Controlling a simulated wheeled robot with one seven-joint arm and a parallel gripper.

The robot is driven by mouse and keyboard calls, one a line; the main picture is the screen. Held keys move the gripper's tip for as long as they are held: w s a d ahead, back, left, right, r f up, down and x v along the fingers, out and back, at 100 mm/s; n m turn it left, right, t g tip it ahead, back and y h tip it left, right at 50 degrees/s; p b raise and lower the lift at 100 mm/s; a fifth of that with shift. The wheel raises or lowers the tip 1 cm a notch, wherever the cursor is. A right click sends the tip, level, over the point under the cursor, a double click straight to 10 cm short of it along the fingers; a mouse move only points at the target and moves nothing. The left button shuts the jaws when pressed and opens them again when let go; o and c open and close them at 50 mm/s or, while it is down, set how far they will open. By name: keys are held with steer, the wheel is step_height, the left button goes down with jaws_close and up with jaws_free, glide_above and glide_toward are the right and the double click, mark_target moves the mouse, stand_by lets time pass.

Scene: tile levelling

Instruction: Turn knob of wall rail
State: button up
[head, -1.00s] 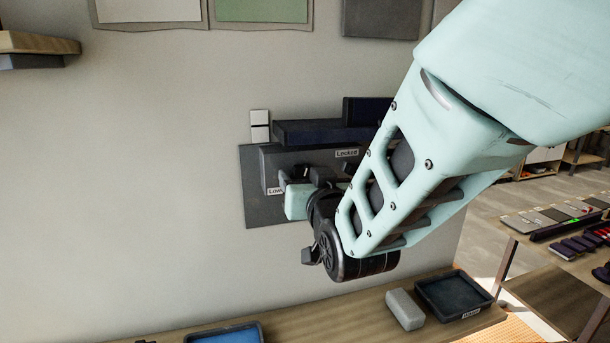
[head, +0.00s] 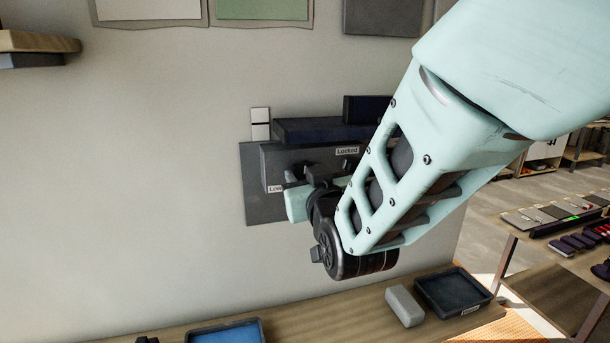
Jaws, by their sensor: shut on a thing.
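The wall rail unit (head: 278,160) is a dark grey box on a grey backing plate (head: 258,200) fixed to the wall. A label reading "Locked" (head: 347,150) sits on its upper front, and a second label (head: 275,188), partly covered, sits lower left. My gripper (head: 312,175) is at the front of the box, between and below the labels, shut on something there. The knob itself is hidden behind the gripper and wrist, so its angle does not show.
A dark bar (head: 320,130) juts from the wall above the box, next to a white switch plate (head: 260,124). Below, a bench (head: 290,325) holds a blue tray (head: 228,333), a pale block (head: 404,306) and a dark tray (head: 453,291). The wall to the left is clear.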

steer(key=n+p, duration=0.1)
steer(key=n, duration=0.5)
steer(key=shift+a+p, duration=0.1)
steer(key=shift+p, duration=0.2)
stand_by(0.4)
steer(key=o, duration=1)
steer(key=shift+c, duration=0.2)
steer(key=b+v, duration=1.1)
steer(key=v, duration=0.6)
steer(key=shift+s, duration=0.25)
